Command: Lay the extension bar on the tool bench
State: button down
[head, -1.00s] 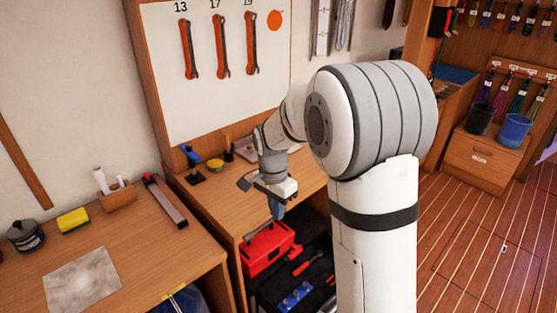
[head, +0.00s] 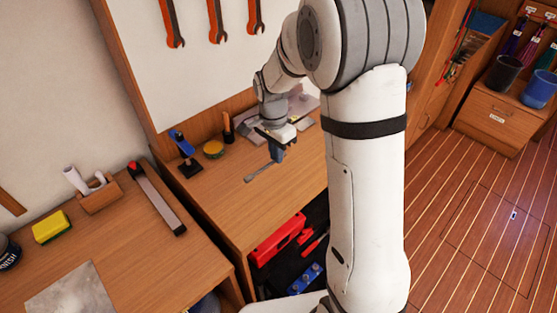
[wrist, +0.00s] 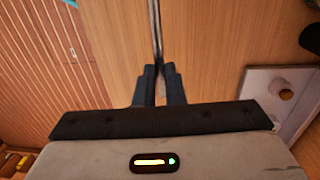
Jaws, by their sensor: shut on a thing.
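My gripper (head: 277,158) is shut on the extension bar (head: 262,174), a thin grey metal rod. The bar sticks out to the lower left from the fingers over the tool bench (head: 235,205), the wooden bench below the wrench board. I cannot tell whether the bar touches the top. In the wrist view the bar (wrist: 156,30) runs up from between the dark fingertips (wrist: 159,75), with the wooden top (wrist: 205,45) behind it. The bar's gripped end is hidden by the fingers.
A grey metal item (head: 306,108) lies behind my gripper. Below is a shelf with a red toolbox (head: 278,240). The front left top is clear.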

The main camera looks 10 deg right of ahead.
aim_at(276, 176)
jog(key=shift+f+p, duration=0.35)
jog(key=shift+f, duration=2.7)
jog(key=shift+f, duration=0.2)
jog(key=c, duration=1.5)
grip_release()
jog(key=shift+s+r, duration=0.1)
jog(key=shift+r, duration=0.1)
notch_tip(276, 176, up, 12)
jog(key=b, duration=0.1)
jog(key=shift+s+d+r+n+t, duration=0.85)
jog(key=shift+s+n, duration=1)
jog(key=shift+s, duration=1.75)
jog(key=shift+s+d+r+n+t, duration=0.4)
jog(key=shift+s+d+r+n, duration=1)
jog(key=shift+s, duration=2.15)
jog(key=shift+s+d+r+n+t, duration=0.6)
jog(key=shift+s+r+n, duration=0.8)
jog(key=shift+s+n, duration=1.6)
